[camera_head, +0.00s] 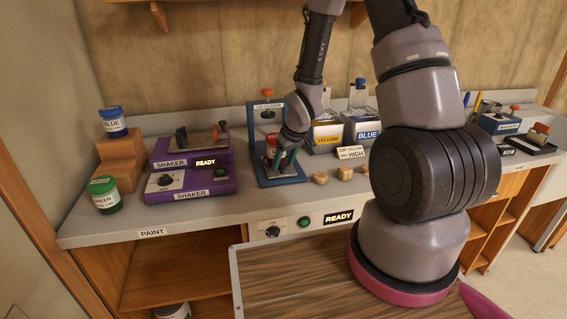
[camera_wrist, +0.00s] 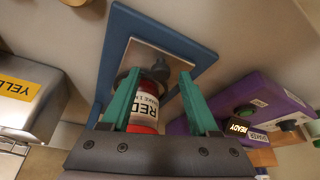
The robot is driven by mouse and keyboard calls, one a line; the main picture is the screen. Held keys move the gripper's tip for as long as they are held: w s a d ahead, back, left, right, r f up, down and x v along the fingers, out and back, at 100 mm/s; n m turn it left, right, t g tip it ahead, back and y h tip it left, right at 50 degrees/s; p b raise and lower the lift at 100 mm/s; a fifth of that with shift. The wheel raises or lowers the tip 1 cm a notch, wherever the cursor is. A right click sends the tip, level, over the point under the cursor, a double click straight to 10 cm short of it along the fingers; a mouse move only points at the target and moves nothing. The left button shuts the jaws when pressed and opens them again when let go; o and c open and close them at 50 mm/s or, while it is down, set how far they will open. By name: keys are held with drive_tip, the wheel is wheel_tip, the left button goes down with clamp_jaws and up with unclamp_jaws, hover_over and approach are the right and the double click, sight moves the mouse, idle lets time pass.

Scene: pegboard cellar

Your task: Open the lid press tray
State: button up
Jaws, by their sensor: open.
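The lid press (camera_head: 268,104) is a blue upright frame labelled "LID CLOSER", with an orange knob on top. It stands on a flat blue base (camera_head: 283,181), which also shows in the wrist view (camera_wrist: 183,40). A silver plate (camera_wrist: 140,56) lies on that base; I cannot tell how far out it sits. A can with a "RED" label (camera_wrist: 146,105) is at the press. My gripper (camera_head: 283,155) is low in front of the press. In the wrist view its open teal fingers (camera_wrist: 159,72) lie either side of the can in the picture; contact is unclear.
A purple shaker (camera_head: 190,181) stands left of the press, beside wooden steps (camera_head: 121,160) with a blue can (camera_head: 114,122). A green can (camera_head: 104,195) stands nearby. Yellow (camera_head: 327,134) and blue (camera_head: 366,131) dispensers are to the right. Small wooden pieces (camera_head: 345,173) lie in front.

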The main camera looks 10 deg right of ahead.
drive_tip(key=v, duration=1)
drive_tip(key=shift+r, duration=0.25)
drive_tip(key=shift+s, duration=0.1)
drive_tip(key=s+d+r+m+t+h, duration=0.1)
drive_tip(key=s+d+r+m, duration=0.1)
drive_tip(key=r, duration=0.6)
drive_tip(key=s+d+r+m+h, duration=0.1)
drive_tip(key=s+d+r+m, duration=0.15)
drive_tip(key=r, duration=0.55)
drive_tip(key=s+r+m+t+y, duration=0.1)
drive_tip(key=s+r+m, duration=0.3)
drive_tip(key=s+r, duration=0.7)
drive_tip(key=shift+s+a+r+t+y, duration=0.3)
drive_tip(key=shift+s+r+t+y, duration=0.1)
drive_tip(key=shift+s+y, duration=0.3)
